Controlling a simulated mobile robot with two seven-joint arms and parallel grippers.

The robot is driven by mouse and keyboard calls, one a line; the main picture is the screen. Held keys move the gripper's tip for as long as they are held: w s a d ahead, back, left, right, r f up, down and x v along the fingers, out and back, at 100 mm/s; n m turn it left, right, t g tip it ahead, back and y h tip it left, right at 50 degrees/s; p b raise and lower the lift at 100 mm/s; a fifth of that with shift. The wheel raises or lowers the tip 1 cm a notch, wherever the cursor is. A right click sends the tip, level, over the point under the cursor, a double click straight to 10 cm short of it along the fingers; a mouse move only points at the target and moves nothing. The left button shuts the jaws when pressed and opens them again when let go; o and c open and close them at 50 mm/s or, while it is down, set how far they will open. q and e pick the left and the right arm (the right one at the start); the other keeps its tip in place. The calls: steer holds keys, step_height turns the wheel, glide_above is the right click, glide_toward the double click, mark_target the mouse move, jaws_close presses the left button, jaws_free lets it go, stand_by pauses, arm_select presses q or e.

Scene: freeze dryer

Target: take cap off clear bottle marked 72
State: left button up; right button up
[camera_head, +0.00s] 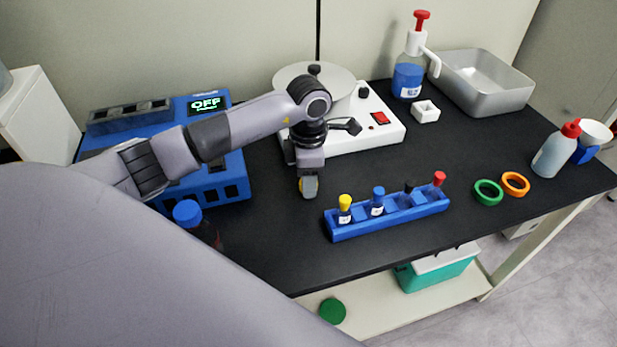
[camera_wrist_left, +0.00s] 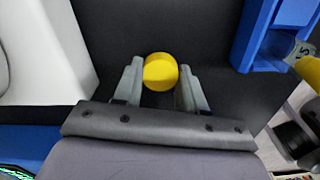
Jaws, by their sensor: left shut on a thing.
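My left gripper (camera_head: 309,188) points down over the black bench, left of the blue rack, and is shut on a round yellow cap. The yellow cap (camera_wrist_left: 160,72) shows between the two fingers in the left wrist view. Whether a bottle is beneath it is hidden. The blue rack (camera_head: 345,235) holds small bottles: one with a yellow cap (camera_head: 345,202), one with a blue cap (camera_head: 378,192), one with a black cap (camera_head: 409,186) and one with a red cap (camera_head: 439,178). I cannot read a 72 on any label. My right gripper is not in view.
A blue device (camera_head: 230,185) reading OFF stands left, and a white device with a round plate (camera_head: 385,118) behind. A blue-capped bottle (camera_head: 187,213) stands near left. Green (camera_head: 488,192) and orange (camera_head: 515,183) rings lie right. The bench front edge is close to the rack.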

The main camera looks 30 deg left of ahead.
arm_select(q)
steer(key=shift+f, duration=0.25)
steer(key=shift+f, duration=0.1)
steer(key=o, duration=1.2)
steer(key=shift+c, duration=0.2)
steer(key=shift+r, duration=0.4)
step_height(320, 180, up, 12)
steer(key=shift+f+b, duration=0.25)
steer(key=shift+b, duration=0.15)
